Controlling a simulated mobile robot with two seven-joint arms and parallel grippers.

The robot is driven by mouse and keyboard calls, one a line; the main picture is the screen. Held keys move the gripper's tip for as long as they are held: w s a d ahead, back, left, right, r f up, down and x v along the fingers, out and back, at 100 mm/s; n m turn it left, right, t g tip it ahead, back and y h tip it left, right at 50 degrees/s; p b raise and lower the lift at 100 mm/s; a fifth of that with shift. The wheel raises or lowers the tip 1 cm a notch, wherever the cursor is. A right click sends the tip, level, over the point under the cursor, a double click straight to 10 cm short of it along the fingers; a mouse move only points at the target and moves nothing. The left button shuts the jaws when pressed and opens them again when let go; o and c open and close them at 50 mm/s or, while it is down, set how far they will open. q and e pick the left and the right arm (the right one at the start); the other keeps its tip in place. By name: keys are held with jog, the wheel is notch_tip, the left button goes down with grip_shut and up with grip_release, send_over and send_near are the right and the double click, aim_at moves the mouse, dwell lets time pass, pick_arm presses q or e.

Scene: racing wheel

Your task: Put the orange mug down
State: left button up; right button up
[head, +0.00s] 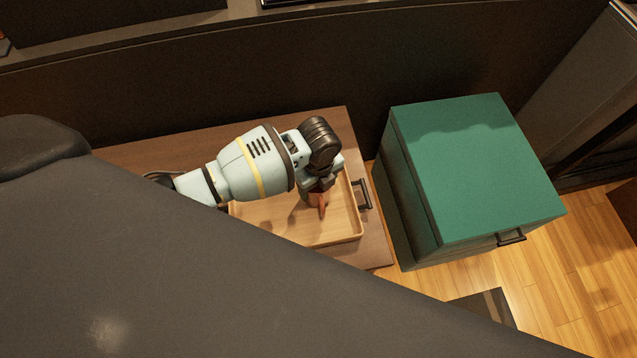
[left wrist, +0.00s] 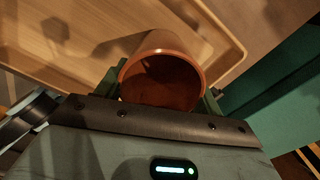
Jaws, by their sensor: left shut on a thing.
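The orange mug (left wrist: 165,82) is between the fingers of my left gripper (left wrist: 163,97) in the left wrist view, with its open rim toward the camera. In the head view, my left gripper (head: 320,190) is over the right part of a wooden tray (head: 280,230), and only a small orange-brown part of the mug (head: 322,206) shows below it. The left gripper is shut on the mug. The tray also shows behind the mug in the left wrist view (left wrist: 90,45). I cannot tell whether the mug's base touches the tray. My right gripper is not in view.
The tray lies on a brown wooden table (head: 330,120) and has a dark handle (head: 364,194) at its right end. A green cabinet (head: 480,170) stands to the right of the table. The visible tray floor left of the gripper looks clear.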

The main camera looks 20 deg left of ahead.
pick_arm(q)
jog(key=shift+f, duration=0.1)
jog(key=shift+f, duration=0.2)
jog(key=o, duration=1.2)
jog(key=shift+r, duration=0.15)
jog(key=shift+r, duration=0.4)
notch_tip(320, 180, up, 11)
jog(key=p, duration=0.3)
jog(key=shift+r, duration=0.15)
